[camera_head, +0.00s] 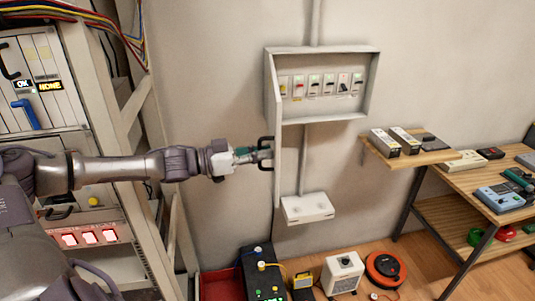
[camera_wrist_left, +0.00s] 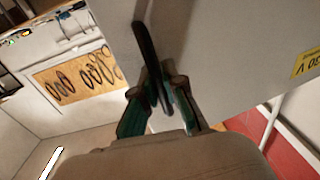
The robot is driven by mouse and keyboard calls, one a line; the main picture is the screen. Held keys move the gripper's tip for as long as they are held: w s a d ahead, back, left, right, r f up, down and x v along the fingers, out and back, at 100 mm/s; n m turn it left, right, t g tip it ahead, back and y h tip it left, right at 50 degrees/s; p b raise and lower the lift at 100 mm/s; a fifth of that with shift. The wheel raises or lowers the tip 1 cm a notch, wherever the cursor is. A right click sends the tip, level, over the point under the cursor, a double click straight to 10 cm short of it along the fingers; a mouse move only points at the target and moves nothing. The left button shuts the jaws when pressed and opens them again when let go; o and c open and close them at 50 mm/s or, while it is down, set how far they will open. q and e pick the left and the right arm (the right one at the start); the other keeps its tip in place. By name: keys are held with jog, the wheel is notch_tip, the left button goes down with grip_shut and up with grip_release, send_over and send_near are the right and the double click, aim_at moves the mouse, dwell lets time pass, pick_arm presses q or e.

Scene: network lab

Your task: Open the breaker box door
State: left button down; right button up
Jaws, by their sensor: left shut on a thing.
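The breaker box (camera_head: 322,117) is on the wall in the head view, with a row of several switches inside. Its door (camera_head: 276,130) is swung open at the left edge of the box and shows nearly edge-on. A black handle (camera_head: 262,141) stands out from the door's left face. My left gripper (camera_head: 264,153) is at the handle, and in the left wrist view its fingers are closed around the black handle (camera_wrist_left: 146,50). The pale door panel (camera_wrist_left: 215,40) fills the upper right of that view. My right gripper is not in view.
A rack (camera_head: 100,110) with cables stands at the left. A wall shelf (camera_head: 420,155) and a workbench (camera_head: 480,180) are at the right. A white box (camera_head: 307,208) hangs below the breaker box. A black device (camera_head: 262,270) and an orange reel (camera_head: 385,268) are on the floor.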

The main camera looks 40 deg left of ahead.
pick_arm(q)
jog(key=shift+s+a+f+h, duration=0.3)
jog(key=shift+s+a, duration=0.2)
jog(key=shift+a, duration=0.1)
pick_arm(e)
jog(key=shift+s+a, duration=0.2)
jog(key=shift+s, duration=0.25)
pick_arm(q)
jog(key=c, duration=1.5)
grip_release()
jog(key=shift+r, duration=0.1)
jog(key=shift+m, duration=0.3)
jog(key=shift+r, duration=0.1)
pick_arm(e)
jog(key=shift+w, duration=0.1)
